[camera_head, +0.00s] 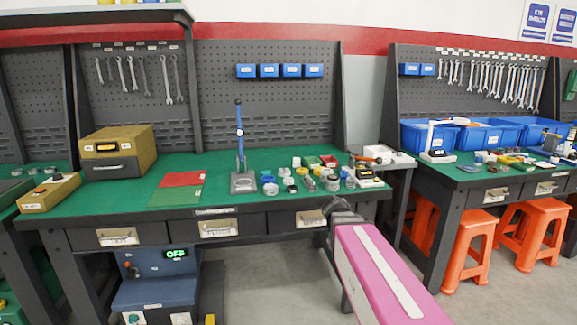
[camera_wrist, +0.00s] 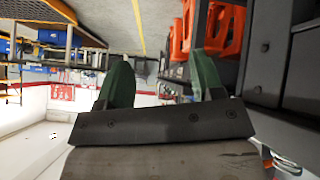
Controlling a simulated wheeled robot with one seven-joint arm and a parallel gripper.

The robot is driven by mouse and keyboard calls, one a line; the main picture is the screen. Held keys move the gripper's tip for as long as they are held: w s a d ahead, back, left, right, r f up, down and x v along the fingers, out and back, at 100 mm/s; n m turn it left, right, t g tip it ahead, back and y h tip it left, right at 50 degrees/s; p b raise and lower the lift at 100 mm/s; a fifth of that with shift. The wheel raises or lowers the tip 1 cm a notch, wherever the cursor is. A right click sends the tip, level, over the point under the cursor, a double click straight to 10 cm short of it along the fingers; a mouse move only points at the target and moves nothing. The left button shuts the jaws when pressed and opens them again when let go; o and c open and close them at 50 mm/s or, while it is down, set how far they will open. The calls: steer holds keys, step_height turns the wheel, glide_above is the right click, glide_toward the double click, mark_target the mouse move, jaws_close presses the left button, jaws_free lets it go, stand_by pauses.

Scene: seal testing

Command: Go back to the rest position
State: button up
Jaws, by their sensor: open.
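My gripper (camera_wrist: 163,80) shows in the wrist view with its two green fingers spread apart and nothing between them. The wrist view looks sideways across the room, away from the bench top. In the head view my pink and white arm reaches up from the lower right, and its dark end is in front of the right end of the workbench (camera_head: 165,212). I cannot make out the fingers there. The arm looks apart from the things on the bench.
The green bench top holds a yellow-grey box (camera_head: 118,145), red and green mats (camera_head: 180,185), a blue-handled stand (camera_head: 241,180) and several small parts. Orange stools (camera_head: 467,240) stand under the right bench. Open floor (camera_head: 260,285) lies before the bench.

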steer(key=s+a+f+n+y, duration=0.4)
steer(key=f+n, duration=0.2)
steer(key=f, duration=0.1)
steer(key=s+a+f+n+g+y, duration=0.1)
steer(key=s+a+f+n+y, duration=0.2)
steer(key=f+n, duration=0.3)
steer(key=shift+s+a+f+y, duration=0.4)
steer(key=shift+s+f+y, duration=0.2)
steer(key=shift+s+y, duration=0.15)
